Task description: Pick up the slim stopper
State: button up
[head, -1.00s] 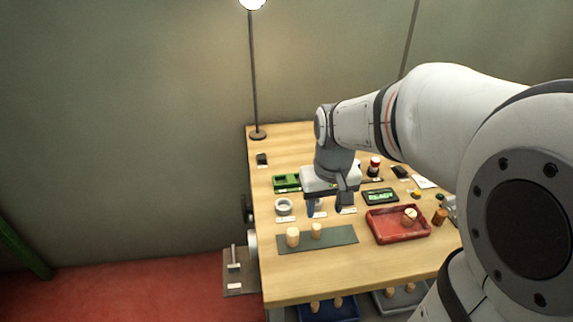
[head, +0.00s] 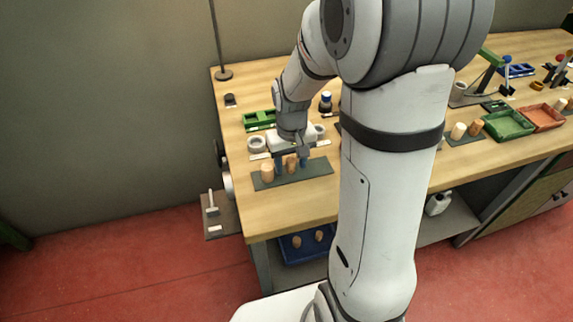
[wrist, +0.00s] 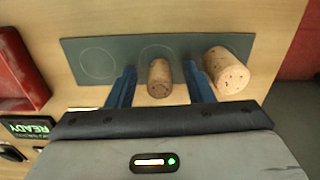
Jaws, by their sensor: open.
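The slim stopper (head: 291,165) is a narrow light-brown cork on the dark green mat (head: 321,171). In the wrist view the slim stopper (wrist: 159,79) lies between the two blue fingers of my gripper (wrist: 160,72). My gripper is open, with a visible gap on each side of the cork. In the head view my gripper (head: 290,163) is low over the mat, with one finger on each side of the slim stopper. A wider cork (head: 267,172) stands to the left on the same mat; in the wrist view this wider cork (wrist: 228,71) is right beside the right finger.
The mat has an empty outlined circle (wrist: 98,63) left of the slim stopper in the wrist view. A red tray (wrist: 18,70) is at the far left there. A white ring (head: 257,144) and a green holder (head: 259,120) stand behind the mat. A blue bin (head: 304,245) with corks is below.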

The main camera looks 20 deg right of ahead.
jog(key=shift+c, duration=0.5)
grip_shut()
